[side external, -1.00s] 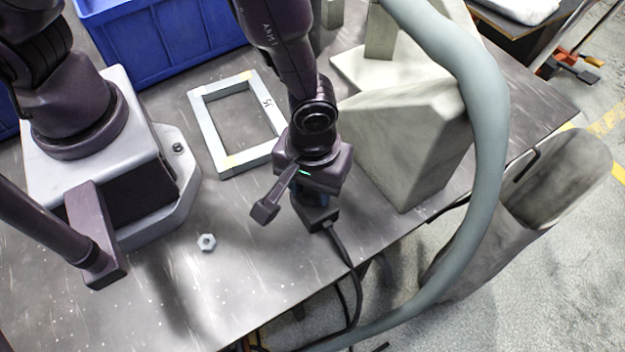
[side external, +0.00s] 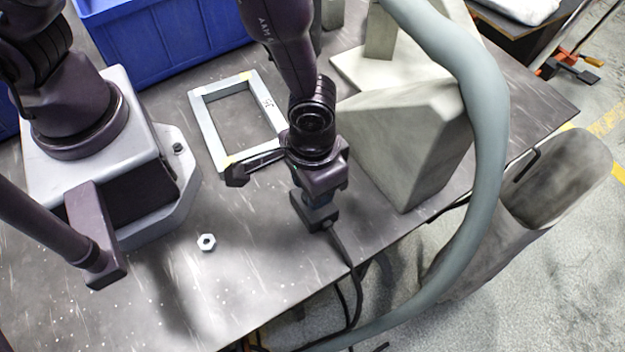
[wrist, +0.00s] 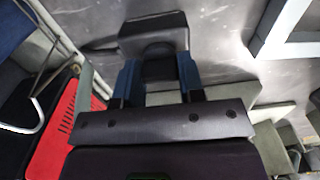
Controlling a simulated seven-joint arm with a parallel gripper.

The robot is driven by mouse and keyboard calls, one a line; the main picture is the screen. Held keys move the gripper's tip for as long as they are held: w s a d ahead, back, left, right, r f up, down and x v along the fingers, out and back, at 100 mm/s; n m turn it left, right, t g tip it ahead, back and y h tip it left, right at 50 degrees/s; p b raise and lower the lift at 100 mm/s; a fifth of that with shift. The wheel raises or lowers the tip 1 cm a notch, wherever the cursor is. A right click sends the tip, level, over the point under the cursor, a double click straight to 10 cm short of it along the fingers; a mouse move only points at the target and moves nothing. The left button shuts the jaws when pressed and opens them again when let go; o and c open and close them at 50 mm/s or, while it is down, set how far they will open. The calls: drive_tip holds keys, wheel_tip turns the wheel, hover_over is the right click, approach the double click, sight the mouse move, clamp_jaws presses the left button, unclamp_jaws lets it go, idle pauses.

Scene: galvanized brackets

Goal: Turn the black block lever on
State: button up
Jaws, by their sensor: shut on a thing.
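The black block (side external: 313,214) sits near the front edge of the metal table in the side view, with a dark cable running from it. It also shows at the top of the wrist view (wrist: 153,28). My gripper (side external: 318,192) points down right over it. In the wrist view, its two blue fingers (wrist: 158,78) are closed on the dark lever (wrist: 158,68) that stands out from the block. The fingers and palm hide much of the lever, so its exact angle is hard to tell.
A pale rectangular frame (side external: 219,162) lies behind my gripper to the left. A hex nut (side external: 207,242) lies on the table (side external: 240,290) at front left. A large grey bracket (side external: 405,140) stands close on the right, near a thick grey hose (side external: 488,150). A blue bin (side external: 165,40) is at the back.

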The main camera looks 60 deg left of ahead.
sight(299, 194)
idle(0.4)
drive_tip(key=o, duration=0.9)
drive_tip(key=shift+o, duration=0.2)
drive_tip(key=shift+r, duration=0.15)
wheel_tip(299, 194, up, 13)
drive_tip(key=shift+m, duration=0.3)
drive_tip(key=s+a+r+t, duration=0.2)
drive_tip(key=a+r, duration=0.6)
drive_tip(key=a, duration=0.2)
drive_tip(key=s+a+r+t, duration=0.3)
drive_tip(key=a+r, duration=0.5)
drive_tip(key=a, duration=0.2)
drive_tip(key=shift+r+n+t, duration=0.3)
drive_tip(key=shift+r+n, duration=0.1)
